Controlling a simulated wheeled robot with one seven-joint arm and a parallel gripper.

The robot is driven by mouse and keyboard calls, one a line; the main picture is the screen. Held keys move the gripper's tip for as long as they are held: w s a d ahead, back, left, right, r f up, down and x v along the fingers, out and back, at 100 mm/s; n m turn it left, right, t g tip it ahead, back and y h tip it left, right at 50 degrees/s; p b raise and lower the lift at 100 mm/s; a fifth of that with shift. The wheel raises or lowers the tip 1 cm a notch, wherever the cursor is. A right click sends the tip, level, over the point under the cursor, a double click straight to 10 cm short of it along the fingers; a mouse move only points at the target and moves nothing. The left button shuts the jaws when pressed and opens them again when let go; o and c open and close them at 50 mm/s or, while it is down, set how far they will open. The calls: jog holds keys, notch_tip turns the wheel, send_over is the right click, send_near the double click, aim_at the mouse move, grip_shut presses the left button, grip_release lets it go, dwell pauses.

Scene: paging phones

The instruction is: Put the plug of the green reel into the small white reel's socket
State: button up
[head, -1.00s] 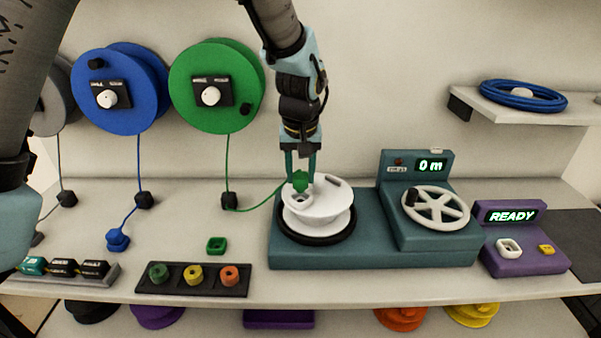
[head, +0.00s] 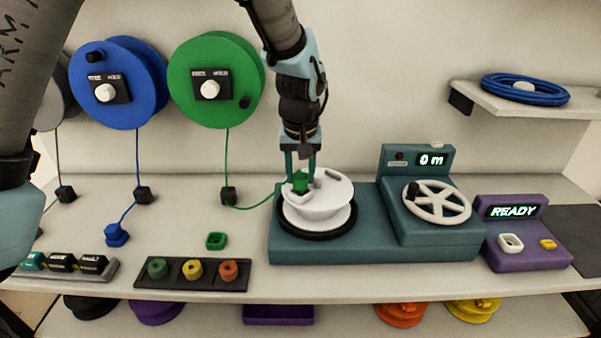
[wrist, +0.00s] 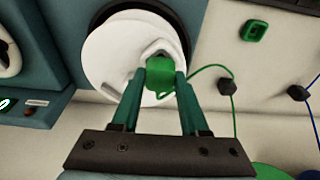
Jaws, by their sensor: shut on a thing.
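The green reel (head: 214,80) hangs on the wall, and its cord runs down through a black guide and right to its green plug (head: 300,182). My gripper (head: 301,172) is shut on the plug, which also shows between the fingers in the wrist view (wrist: 160,76). The small white reel (head: 322,208) sits on the teal winding machine. The plug is at the left part of the white reel's top, where the socket (wrist: 152,50) partly shows beside it. The plug hides part of the socket, and I cannot tell whether it is seated.
A blue reel (head: 120,84) hangs left, its blue plug (head: 116,235) on the bench. The teal machine (head: 370,245) carries a white handwheel (head: 437,202) and a "0 m" display. A purple READY box (head: 522,240) stands right. Colored knobs (head: 193,271) line the front edge.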

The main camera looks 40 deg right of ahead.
aim_at(300, 177)
jog(key=shift+f, duration=0.4)
dwell(0.3)
jog(key=o, duration=1.5)
jog(key=shift+o, duration=0.2)
jog(key=shift+r, duration=0.1)
jog(key=shift+r+p, duration=2.9)
jog(key=shift+r, duration=1.55)
